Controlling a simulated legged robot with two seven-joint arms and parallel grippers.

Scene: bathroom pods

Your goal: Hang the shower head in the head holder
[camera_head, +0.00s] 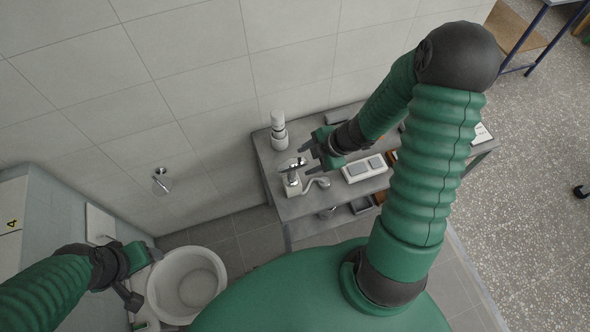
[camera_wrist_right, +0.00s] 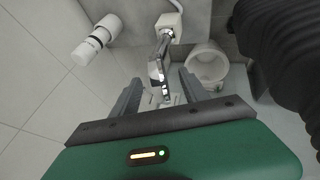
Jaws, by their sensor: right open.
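A chrome shower head (camera_head: 297,163) sits on a small white block (camera_head: 291,184) near the left end of the grey shelf unit. In the right wrist view the chrome shower head (camera_wrist_right: 159,72) lies between my right fingers, apart from both as far as I can see. My right gripper (camera_head: 305,158) is open and empty; it also shows in the right wrist view (camera_wrist_right: 160,92). A chrome fitting (camera_head: 161,181) is on the tiled wall to the left; I cannot tell if it is the head holder. My left gripper (camera_head: 140,274) is beside the toilet, fingers unclear.
A white cylinder (camera_head: 278,130) stands behind the shower head. A pale hose (camera_head: 316,184) and a white switch box (camera_head: 364,168) lie to its right on the shelf unit (camera_head: 320,206). The toilet (camera_head: 188,284) is at lower left. Open floor lies at right.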

